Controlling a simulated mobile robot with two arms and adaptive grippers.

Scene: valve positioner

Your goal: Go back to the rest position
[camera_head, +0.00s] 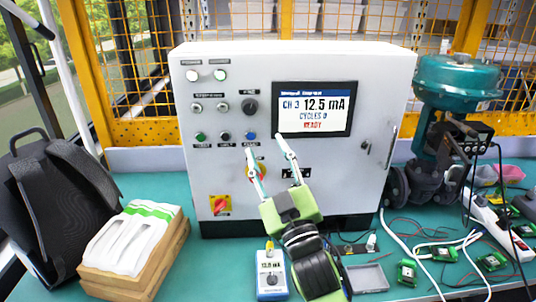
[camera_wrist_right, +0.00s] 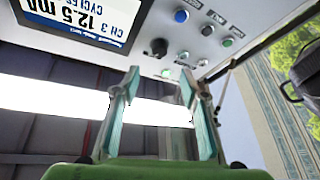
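My right gripper (camera_head: 266,145) is in front of the white control cabinet (camera_head: 232,62). Its two pale green fingers are spread, with nothing between them. The right wrist view also shows the open fingers (camera_wrist_right: 157,78), with the cabinet panel (camera_wrist_right: 222,22) beyond them. Whether a fingertip touches the panel is hard to tell. The fingers partly cover the lower middle of the panel, near a red and yellow part. The screen (camera_head: 312,107) reads CH 3, 12.5 mA, CYCLES 0, READY. My left gripper is not in view.
A teal valve actuator (camera_head: 458,85) stands right of the cabinet.

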